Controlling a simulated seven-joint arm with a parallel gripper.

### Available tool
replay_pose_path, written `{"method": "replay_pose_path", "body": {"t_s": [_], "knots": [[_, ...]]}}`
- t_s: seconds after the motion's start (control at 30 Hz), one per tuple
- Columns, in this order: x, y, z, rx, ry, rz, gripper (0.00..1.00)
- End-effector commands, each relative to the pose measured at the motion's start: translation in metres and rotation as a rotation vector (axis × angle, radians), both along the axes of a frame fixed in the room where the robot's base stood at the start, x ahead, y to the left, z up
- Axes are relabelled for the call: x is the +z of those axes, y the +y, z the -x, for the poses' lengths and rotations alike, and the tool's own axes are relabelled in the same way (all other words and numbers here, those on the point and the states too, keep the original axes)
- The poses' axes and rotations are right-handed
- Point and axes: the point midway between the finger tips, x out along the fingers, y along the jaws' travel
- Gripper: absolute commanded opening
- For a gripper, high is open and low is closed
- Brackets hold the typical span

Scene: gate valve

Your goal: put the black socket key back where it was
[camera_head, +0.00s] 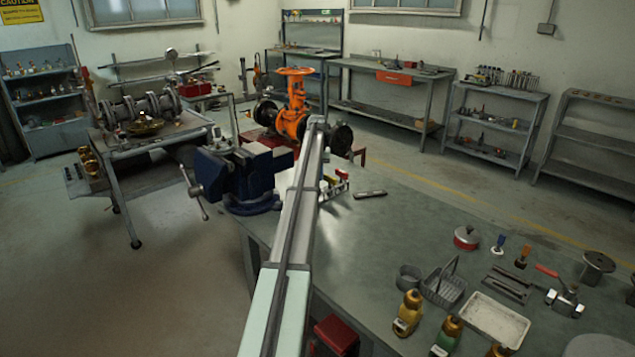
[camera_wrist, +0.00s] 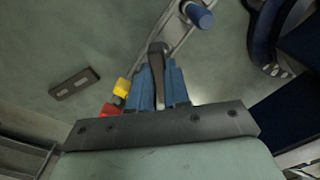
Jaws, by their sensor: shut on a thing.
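In the wrist view my gripper (camera_wrist: 161,67) has its two blue fingers closed on a narrow dark grey piece, the black socket key (camera_wrist: 158,50). Its far end lies over or at a pale metal rack (camera_wrist: 180,30); I cannot tell whether it is seated or held above. The rack carries a blue-topped key (camera_wrist: 200,15) at one end and yellow (camera_wrist: 123,86) and red (camera_wrist: 109,108) pieces near the other. In the head view part of the rack (camera_head: 334,186) shows right of my arm on the bench; my arm hides the gripper and held key.
A blue bench vise (camera_head: 237,178) stands left of my arm at the bench edge. A flat dark bar (camera_head: 370,194) lies right of the rack. Bottles, a tray (camera_head: 495,318), a basket and several tools occupy the bench's right side. Clear bench (camera_head: 400,230) lies between.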

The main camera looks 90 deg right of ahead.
Motion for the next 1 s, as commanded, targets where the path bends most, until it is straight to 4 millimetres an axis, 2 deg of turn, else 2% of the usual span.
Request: {"method": "replay_pose_path", "body": {"t_s": [0.2, 0.63, 0.67, 0.7, 0.9, 1.0], "knots": [[-0.027, 0.0, 0.0, 0.0, 0.0, -0.001, 0.0], [-0.032, 0.0, 0.0, 0.0, 0.0, 0.0, 0.0], [-0.032, 0.0, 0.0, 0.0, 0.0, 0.0, 0.18], [-0.032, 0.0, 0.0, 0.0, 0.0, 0.0, 0.22], [-0.031, 0.0, 0.0, 0.0, 0.0, 0.0, 0.41], [-0.031, 0.0, 0.0, 0.0, 0.0, 0.0, 0.42]]}}
